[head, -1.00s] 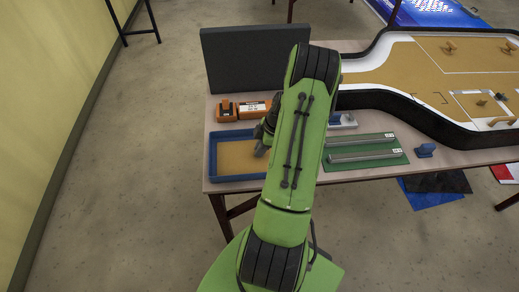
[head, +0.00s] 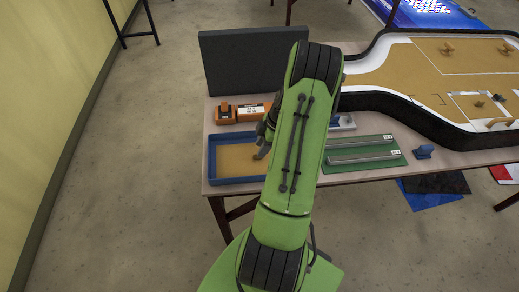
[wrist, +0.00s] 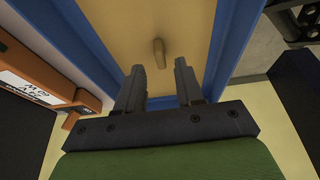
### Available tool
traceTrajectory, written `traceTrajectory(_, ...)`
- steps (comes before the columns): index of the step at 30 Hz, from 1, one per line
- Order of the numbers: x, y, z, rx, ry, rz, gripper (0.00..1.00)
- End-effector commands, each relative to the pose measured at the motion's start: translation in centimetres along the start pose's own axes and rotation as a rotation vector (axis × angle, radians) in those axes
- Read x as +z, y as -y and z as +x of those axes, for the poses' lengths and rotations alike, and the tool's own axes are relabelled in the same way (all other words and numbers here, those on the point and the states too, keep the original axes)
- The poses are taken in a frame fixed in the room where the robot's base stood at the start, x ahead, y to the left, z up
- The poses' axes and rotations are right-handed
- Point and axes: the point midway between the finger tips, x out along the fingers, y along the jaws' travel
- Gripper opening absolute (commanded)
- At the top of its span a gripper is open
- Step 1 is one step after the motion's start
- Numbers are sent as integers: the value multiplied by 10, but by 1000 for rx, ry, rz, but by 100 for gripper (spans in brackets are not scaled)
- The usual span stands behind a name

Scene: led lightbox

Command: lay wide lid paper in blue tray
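The blue tray (head: 210,160) is at the near left end of the table. A flat tan panel (head: 236,158) lies inside its walls. In the wrist view the panel carries a small tan knob (wrist: 158,52); I take it for the wide lid, but I cannot read a name on it. My gripper (wrist: 158,75) is open, with its two fingers apart and nothing visibly held between them. The knob shows just beyond the fingertips, apart from them. In the head view my green arm covers the tray's right side and most of the gripper.
Two orange blocks (head: 250,111) stand behind the tray; a labelled one (wrist: 45,92) is at left in the wrist view. A dark upright panel (head: 240,65) stands at the back. Green holders with grey bars (head: 362,151) lie right of my arm, beside a blue piece (head: 423,152).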

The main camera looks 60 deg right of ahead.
Motion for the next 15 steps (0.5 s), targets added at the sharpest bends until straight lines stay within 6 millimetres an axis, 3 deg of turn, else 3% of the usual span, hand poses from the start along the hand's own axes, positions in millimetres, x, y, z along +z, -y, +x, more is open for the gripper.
traceTrajectory(3,0,-1,-38,6,4,0,37)
traceTrajectory(7,0,-1,-69,5,2,0,37)
traceTrajectory(11,0,0,-86,2,0,-1,37)
traceTrajectory(15,0,0,-90,0,0,0,37)
